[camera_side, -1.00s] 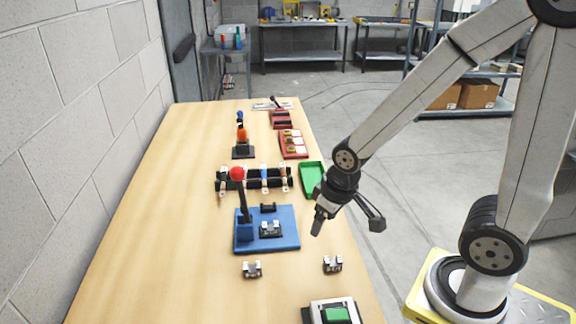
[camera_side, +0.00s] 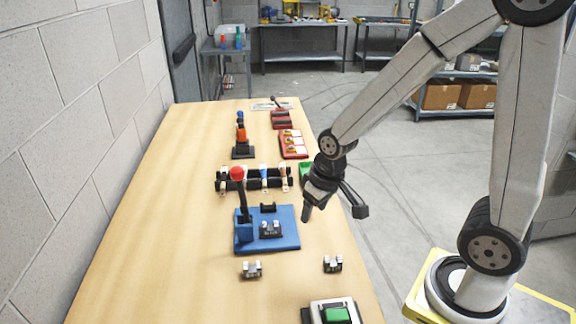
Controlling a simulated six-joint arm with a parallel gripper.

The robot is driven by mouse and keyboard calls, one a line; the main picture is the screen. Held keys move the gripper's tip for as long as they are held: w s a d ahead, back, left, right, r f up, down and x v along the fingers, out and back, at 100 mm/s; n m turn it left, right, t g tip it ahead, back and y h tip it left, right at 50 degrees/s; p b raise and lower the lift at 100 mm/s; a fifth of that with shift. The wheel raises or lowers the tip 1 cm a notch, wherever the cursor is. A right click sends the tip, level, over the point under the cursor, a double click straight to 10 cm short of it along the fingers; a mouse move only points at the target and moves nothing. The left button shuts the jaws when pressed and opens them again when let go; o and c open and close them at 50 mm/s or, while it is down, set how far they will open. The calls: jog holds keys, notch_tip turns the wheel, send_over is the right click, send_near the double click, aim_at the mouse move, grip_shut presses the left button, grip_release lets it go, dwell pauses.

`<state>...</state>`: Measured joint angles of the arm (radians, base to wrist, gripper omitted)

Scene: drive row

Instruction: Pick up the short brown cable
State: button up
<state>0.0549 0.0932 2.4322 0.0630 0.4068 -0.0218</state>
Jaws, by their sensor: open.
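I cannot make out a short brown cable for certain. A black rack (camera_side: 254,180) in the middle of the table holds several small pieces with white, blue and brownish parts, too small to identify. My gripper (camera_side: 332,211) is open and empty, above the right part of the table, to the right of the blue fixture. Its arm hides most of the green tray (camera_side: 304,172).
A blue fixture (camera_side: 285,238) with a red-knobbed lever (camera_side: 238,174) stands left of my gripper. Small metal clamps (camera_side: 252,269) and a green-buttoned box (camera_side: 336,314) lie nearer the camera. Red trays (camera_side: 293,144) and an orange-black post (camera_side: 241,139) stand farther back. The table's left side is clear.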

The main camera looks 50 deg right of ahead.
jog(key=w+d+m, duration=0.2)
jog(key=w+d, duration=0.3)
jog(key=w, duration=0.3)
jog(key=m+t+y, duration=0.2)
jog(key=m+y, duration=0.3)
jog(key=m, duration=0.1)
send_near(287, 168)
jog(key=s+a, duration=0.1)
jog(key=a, duration=0.3)
jog(key=shift+x, duration=1.05)
jog(key=shift+f, duration=0.1)
jog(key=shift+x, duration=2.5)
jog(key=shift+w+d, duration=0.1)
jog(key=shift+d, duration=0.1)
grip_shut()
